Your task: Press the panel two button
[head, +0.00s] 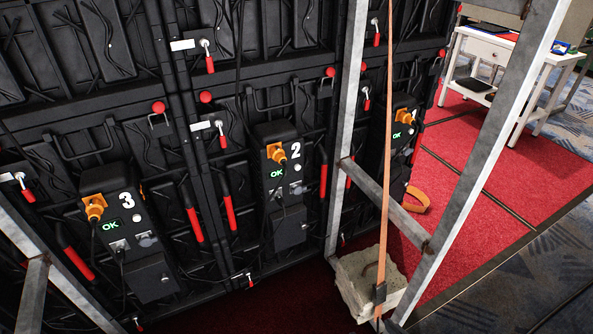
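The panel two box (283,200) is a dark unit marked "2" on the black wall, near the middle of the head view. It has an orange plug (277,152), a green "OK" display (277,173) and a small pale round button (296,168) right of the display. Nothing covers this button. Neither of my grippers is in view.
A similar box marked "3" (130,235) is at the left, and another (403,130) is partly behind the metal frame (348,130). A strap runs down to a concrete block (368,285). A white table (500,50) stands at the upper right on red carpet.

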